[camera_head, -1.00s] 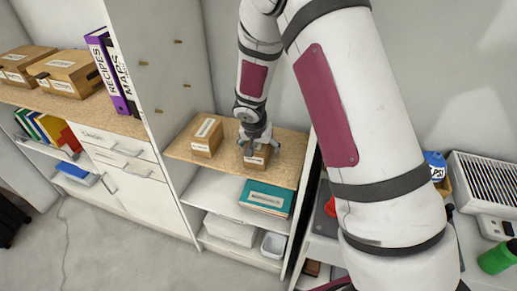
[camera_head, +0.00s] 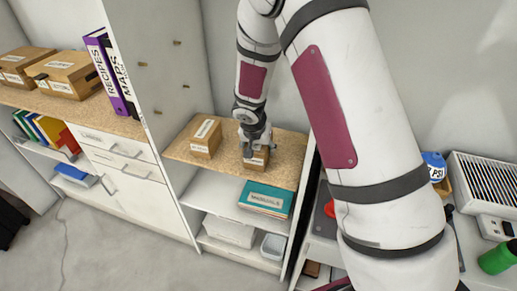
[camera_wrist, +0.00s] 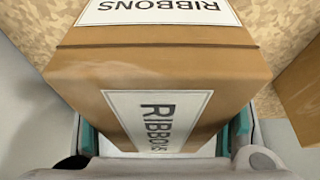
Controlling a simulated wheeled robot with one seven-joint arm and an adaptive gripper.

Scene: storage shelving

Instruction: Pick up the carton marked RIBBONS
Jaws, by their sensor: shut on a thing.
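The brown carton marked RIBBONS (camera_wrist: 160,75) fills the middle of the wrist view, with a white label on its top and another on its near face. It also shows in the head view (camera_head: 257,160) on the wooden shelf top, partly hidden by my gripper. My gripper (camera_head: 254,146) reaches down over it from above. In the wrist view my gripper (camera_wrist: 165,140) has its teal-padded fingers on both sides of the carton, shut on it. I cannot tell whether the carton touches the shelf.
Another brown carton (camera_head: 206,138) stands just left on the same wooden shelf (camera_head: 285,165). A tall grey panel (camera_head: 165,90) rises left of it. A teal MANUALS box (camera_head: 266,198) lies on the shelf below. The shelf's front right is clear.

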